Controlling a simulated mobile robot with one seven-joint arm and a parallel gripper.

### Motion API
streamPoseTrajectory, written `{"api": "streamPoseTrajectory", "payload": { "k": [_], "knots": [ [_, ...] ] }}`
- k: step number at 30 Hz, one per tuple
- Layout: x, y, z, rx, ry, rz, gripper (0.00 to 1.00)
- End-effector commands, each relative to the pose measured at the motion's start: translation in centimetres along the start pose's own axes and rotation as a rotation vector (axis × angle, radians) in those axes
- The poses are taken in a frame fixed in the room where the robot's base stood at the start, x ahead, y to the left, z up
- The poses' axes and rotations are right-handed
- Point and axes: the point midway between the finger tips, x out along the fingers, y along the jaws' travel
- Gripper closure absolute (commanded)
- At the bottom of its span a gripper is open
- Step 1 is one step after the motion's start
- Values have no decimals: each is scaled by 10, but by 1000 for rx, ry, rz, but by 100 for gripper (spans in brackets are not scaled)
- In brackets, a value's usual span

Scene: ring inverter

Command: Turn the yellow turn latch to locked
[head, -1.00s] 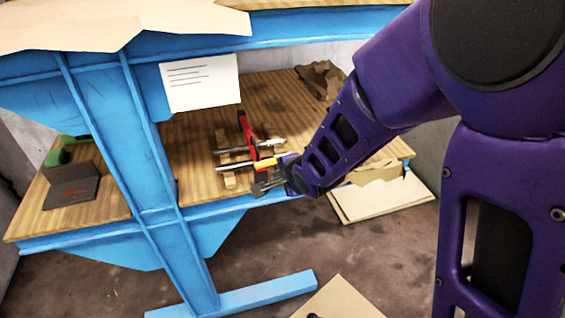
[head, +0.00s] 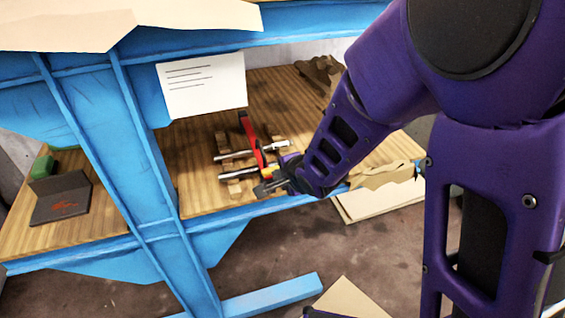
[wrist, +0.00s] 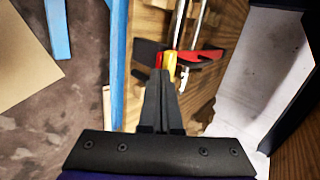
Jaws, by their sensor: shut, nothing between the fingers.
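The yellow turn latch (head: 270,170) shows as a small yellow piece on the fixture on the lower wooden shelf, just beyond my fingertips. In the wrist view the yellow latch (wrist: 170,64) stands directly ahead of the fingertips, against a red part with a black end (wrist: 195,58). My gripper (head: 266,188) is shut and empty. In the wrist view its closed fingers (wrist: 162,78) reach up to the latch's near end; I cannot tell whether they touch. The fingers hide part of the latch.
Two silver rods (head: 235,154) lie across wooden blocks beside the red part. The blue bench frame (head: 150,150) stands left of the fixture, with a paper sheet (head: 200,87) above. Cardboard (head: 380,190) lies at right. A dark plate (head: 60,198) is on the left shelf.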

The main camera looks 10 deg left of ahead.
Motion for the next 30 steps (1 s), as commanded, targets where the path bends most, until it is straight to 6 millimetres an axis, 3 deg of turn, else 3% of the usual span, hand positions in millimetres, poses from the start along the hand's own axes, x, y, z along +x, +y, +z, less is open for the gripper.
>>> {"api": "streamPoseTrajectory", "payload": {
  "k": [30],
  "knots": [
    [10,-10,4,0,-1,-2,100]
  ]
}}
